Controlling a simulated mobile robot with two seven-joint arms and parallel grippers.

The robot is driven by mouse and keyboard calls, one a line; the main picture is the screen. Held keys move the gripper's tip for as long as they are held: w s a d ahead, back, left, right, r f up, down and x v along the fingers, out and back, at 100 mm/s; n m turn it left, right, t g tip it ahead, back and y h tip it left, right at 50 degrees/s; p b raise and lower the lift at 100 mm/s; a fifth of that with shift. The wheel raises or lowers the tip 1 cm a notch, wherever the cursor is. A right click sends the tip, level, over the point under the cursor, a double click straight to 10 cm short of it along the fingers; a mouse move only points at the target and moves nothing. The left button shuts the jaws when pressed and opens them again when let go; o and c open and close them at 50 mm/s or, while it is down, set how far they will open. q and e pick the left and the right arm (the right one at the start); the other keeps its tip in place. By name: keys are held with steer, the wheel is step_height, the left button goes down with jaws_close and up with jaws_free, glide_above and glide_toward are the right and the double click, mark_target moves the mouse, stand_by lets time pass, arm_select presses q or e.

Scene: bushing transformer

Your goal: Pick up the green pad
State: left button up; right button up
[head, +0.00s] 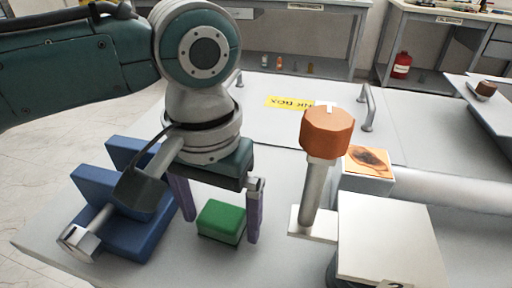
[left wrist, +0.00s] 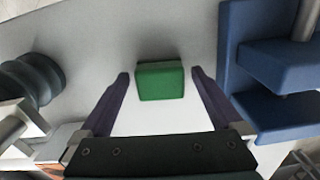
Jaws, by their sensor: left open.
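The green pad (head: 221,221) is a small block lying on the light grey table top (head: 274,196). My left gripper (head: 219,227) is open above it, pointing down, with one purple finger to each side of the pad in the head view. In the left wrist view the green pad (left wrist: 160,81) sits centred ahead of the open left gripper (left wrist: 159,75), between the lines of its two fingers. A gap shows between the pad and each finger. My right gripper is not in view.
A blue V-shaped stand (head: 128,232) with a metal rod is left of the pad. An orange-topped metal post (head: 318,180) and a white block (head: 388,240) stand to the right. Grey table surface is free around the pad. A red bottle (head: 401,65) is on a far shelf.

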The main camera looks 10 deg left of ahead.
mark_target(220, 217)
arm_select(q)
steer(key=shift+f, duration=0.4)
steer(key=shift+c, duration=0.4)
steer(key=c, duration=1.2)
steer(key=shift+r, duration=0.1)
steer(key=shift+c, duration=0.2)
step_height(220, 217, up, 20)
steer(key=p, duration=0.5)
